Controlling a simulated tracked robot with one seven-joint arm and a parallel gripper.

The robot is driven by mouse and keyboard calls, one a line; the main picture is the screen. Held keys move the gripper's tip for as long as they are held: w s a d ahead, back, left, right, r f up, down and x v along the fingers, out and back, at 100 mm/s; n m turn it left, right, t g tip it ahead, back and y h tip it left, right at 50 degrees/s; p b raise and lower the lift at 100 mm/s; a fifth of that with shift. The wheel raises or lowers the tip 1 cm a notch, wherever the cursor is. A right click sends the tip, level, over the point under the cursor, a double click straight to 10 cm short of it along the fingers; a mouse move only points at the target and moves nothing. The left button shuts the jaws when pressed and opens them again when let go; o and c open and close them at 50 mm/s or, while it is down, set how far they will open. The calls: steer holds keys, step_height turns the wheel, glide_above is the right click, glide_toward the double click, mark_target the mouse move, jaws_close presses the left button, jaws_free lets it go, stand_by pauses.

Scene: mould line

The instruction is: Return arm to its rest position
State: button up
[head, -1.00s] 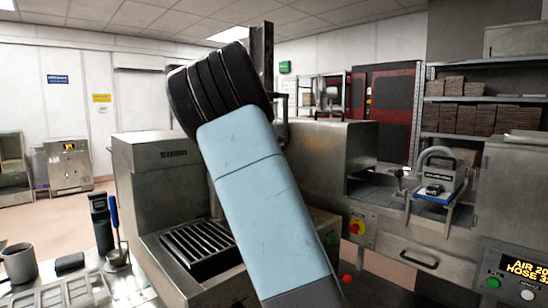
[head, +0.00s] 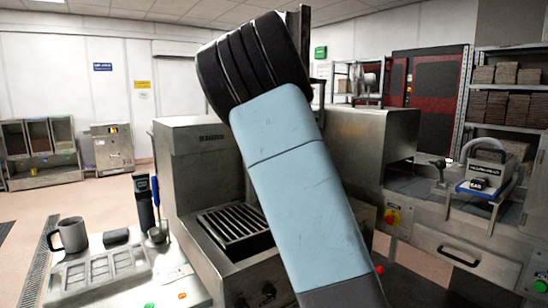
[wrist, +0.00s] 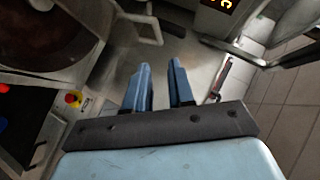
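My gripper (wrist: 161,64) shows in the wrist view as two blue fingers with a clear gap between them. It is open and nothing is held between the fingers. Below the fingers in that view is a grey surface. In the head view my light blue arm (head: 292,160) stands raised and slanting across the middle, with a black ribbed joint at its upper end. My gripper itself does not show in the head view.
A steel machine with a grate (head: 235,228) stands behind my arm. A side table with a grey mug (head: 72,234) is at left. A steel bench with a drawer (head: 462,254) is at right. Open floor (head: 50,202) shows at far left.

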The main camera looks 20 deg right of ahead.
steer(key=shift+f, duration=0.1)
steer(key=s+a+f+n+g+y, duration=0.2)
steer(key=s+a+f+n+y, duration=0.15)
steer(key=s+f+y, duration=0.5)
steer(key=s+a+n+g, duration=0.1)
steer(key=s+a+n, duration=0.3)
steer(key=s, duration=0.9)
steer(key=s+a+r+n+g+h, duration=0.1)
steer(key=s+a+n, duration=0.4)
steer(key=s, duration=0.8)
steer(key=s+a+n+g, duration=0.1)
steer(key=s+a+n, duration=0.4)
steer(key=s, duration=0.8)
steer(key=shift+s+r+n+g+h, duration=0.25)
steer(key=shift+r+n+g+h, duration=0.15)
steer(key=shift+n, duration=0.35)
